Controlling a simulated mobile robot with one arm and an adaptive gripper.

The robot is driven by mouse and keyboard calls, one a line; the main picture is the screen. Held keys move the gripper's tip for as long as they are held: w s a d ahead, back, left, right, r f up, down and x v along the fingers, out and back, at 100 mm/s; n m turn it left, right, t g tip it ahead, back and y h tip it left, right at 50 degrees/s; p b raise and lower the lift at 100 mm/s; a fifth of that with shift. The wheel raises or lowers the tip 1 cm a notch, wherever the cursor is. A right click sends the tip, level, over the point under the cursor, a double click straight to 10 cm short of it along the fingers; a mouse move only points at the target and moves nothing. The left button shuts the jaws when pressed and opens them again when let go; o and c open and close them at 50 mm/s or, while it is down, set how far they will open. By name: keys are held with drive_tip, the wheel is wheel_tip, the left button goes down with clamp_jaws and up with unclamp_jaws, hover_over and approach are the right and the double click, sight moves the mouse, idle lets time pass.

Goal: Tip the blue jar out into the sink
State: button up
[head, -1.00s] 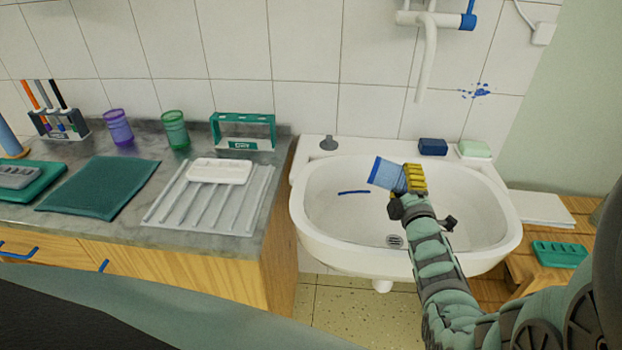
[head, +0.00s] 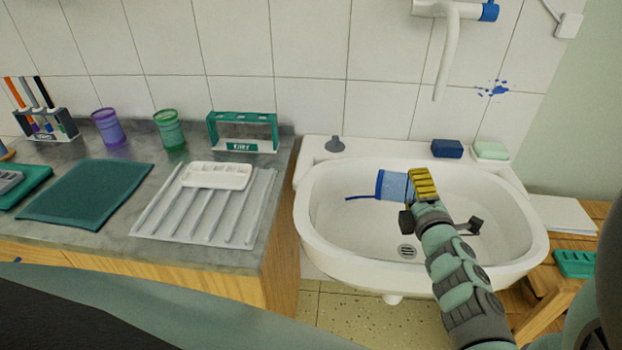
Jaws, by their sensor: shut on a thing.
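The blue jar (head: 391,186) is a translucent blue cylinder with a darker blue rim at its left end. It lies on its side in the air over the sink (head: 318,232), its rim facing left. My gripper (head: 422,184), with yellow finger pads, is shut on the jar's right end. A thin dark blue streak (head: 360,197) shows at the left of the jar's rim, against the basin; I cannot tell whether it is liquid or a mark. The drain (head: 407,251) is below the jar. The jar's inside is hidden.
A white tap pipe (head: 446,60) hangs from the wall above the basin. A dark blue sponge (head: 447,148) and a pale green soap (head: 490,150) sit on the back rim. The counter at left holds a drying rack (head: 250,235), a purple cup (head: 107,127) and a green cup (head: 170,130).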

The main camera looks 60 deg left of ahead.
drive_tip(key=shift+s+a+r+n+h+p, duration=0.15)
drive_tip(key=shift+s+r+n+h+p, duration=0.1)
drive_tip(key=shift+r+n+p, duration=0.45)
drive_tip(key=shift+s+a+r+n+h+p, duration=0.15)
drive_tip(key=shift+r+n+h+p, duration=0.2)
drive_tip(key=shift+p, duration=0.6)
drive_tip(key=n+p, duration=0.1)
drive_tip(key=r+n+h+p, duration=0.1)
drive_tip(key=p, duration=0.1)
drive_tip(key=n+p, duration=0.1)
drive_tip(key=shift+s+a+r+p, duration=0.15)
drive_tip(key=shift+a+r+p, duration=0.15)
drive_tip(key=shift+p, duration=0.1)
drive_tip(key=shift+r+n+h+p, duration=0.2)
drive_tip(key=shift+n+h+p, duration=0.5)
drive_tip(key=shift+p, duration=0.5)
drive_tip(key=n+h+p, duration=0.1)
drive_tip(key=p, duration=0.1)
drive_tip(key=n+p, duration=0.2)
drive_tip(key=shift+a+r+t+h+p, duration=0.1)
drive_tip(key=shift+r+t+h+p, duration=0.2)
drive_tip(key=shift+h+p, duration=0.1)
drive_tip(key=n, duration=0.1)
drive_tip(key=f+n+t+h+p, duration=0.1)
drive_tip(key=n, duration=0.1)
drive_tip(key=shift+d+h, duration=0.2)
drive_tip(key=shift+h, duration=0.1)
drive_tip(key=shift+w+d, duration=0.1)
drive_tip(key=shift+w, duration=0.1)
